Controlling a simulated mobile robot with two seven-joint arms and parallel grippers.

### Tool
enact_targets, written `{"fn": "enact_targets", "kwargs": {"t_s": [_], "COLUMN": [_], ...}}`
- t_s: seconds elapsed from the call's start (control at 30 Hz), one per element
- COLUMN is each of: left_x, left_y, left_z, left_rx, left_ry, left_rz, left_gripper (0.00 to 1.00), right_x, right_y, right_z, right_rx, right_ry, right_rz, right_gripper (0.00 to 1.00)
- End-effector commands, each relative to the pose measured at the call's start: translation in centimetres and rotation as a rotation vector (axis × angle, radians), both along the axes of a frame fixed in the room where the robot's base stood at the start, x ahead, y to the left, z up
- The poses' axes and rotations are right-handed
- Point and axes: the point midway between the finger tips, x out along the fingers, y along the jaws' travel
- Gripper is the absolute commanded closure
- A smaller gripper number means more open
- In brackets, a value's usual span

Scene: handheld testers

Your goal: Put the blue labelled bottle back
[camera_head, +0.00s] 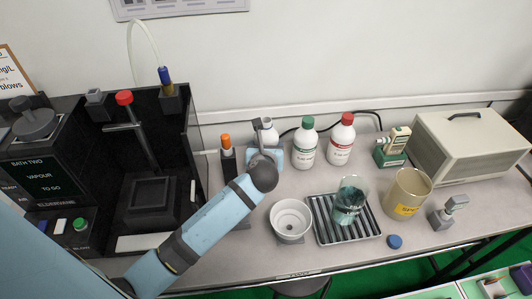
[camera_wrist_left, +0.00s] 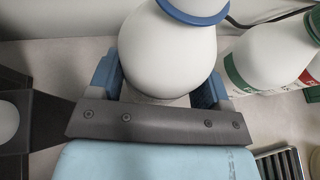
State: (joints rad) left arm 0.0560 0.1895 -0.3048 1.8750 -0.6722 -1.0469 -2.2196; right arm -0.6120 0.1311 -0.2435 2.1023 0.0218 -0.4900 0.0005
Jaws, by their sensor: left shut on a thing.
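The bottle (camera_wrist_left: 170,50) is white and round-shouldered, with a blue ring at its neck, in the left wrist view. In the head view only its upper part (camera_head: 267,127) shows behind my left gripper (camera_head: 265,157). The left gripper's blue fingers (camera_wrist_left: 160,88) are on both sides of the bottle and shut on it. Its label and base are hidden, so I cannot tell whether it touches the bench. A small blue cap (camera_head: 394,241) lies near the bench's front edge. My right gripper is not in view.
Right of the held bottle stand a green-capped bottle (camera_head: 306,147) and a red-capped bottle (camera_head: 341,139). An orange-topped holder (camera_head: 227,155) is close on its left. In front are a white bowl (camera_head: 291,220), a ribbed tray (camera_head: 364,233) with a beaker (camera_head: 349,201), and an amber beaker (camera_head: 407,193).

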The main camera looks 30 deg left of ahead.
Motion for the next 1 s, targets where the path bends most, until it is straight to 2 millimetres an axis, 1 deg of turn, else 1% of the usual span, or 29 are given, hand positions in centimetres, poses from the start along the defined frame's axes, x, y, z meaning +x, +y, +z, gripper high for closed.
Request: {"fn": "enact_targets", "kwargs": {"t_s": [0.03,0.1,0.43,0.47,0.5,0.57,0.9,1.0], "left_x": [0.0,0.0,0.0,0.0,0.0,0.0,0.0,-1.0], "left_y": [0.0,0.0,0.0,0.0,0.0,0.0,0.0,-0.5], "left_z": [-0.9,-1.2,-1.3,-1.4,-1.4,-1.4,-1.2,-0.6], "left_rx": [0.0,0.0,0.002,0.001,0.0,0.0,0.0,0.001], "left_ry": [0.001,-0.001,-0.001,0.0,-0.001,-0.001,-0.001,0.0], "left_rz": [0.001,0.0,0.0,0.0,0.0,0.0,0.0,0.0], "left_gripper": [0.69,0.69,0.69,0.26,0.17,0.03,0.02,0.02], "right_x": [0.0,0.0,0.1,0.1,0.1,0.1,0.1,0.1], "right_y": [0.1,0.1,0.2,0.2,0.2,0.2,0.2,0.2], "right_z": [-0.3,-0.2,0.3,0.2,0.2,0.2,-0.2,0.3], "right_rx": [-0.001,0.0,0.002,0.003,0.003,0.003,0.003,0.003], "right_ry": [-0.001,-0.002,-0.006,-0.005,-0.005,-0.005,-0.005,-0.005], "right_rz": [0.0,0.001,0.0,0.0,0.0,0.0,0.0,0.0], "right_gripper": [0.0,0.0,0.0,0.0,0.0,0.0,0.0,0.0]}}
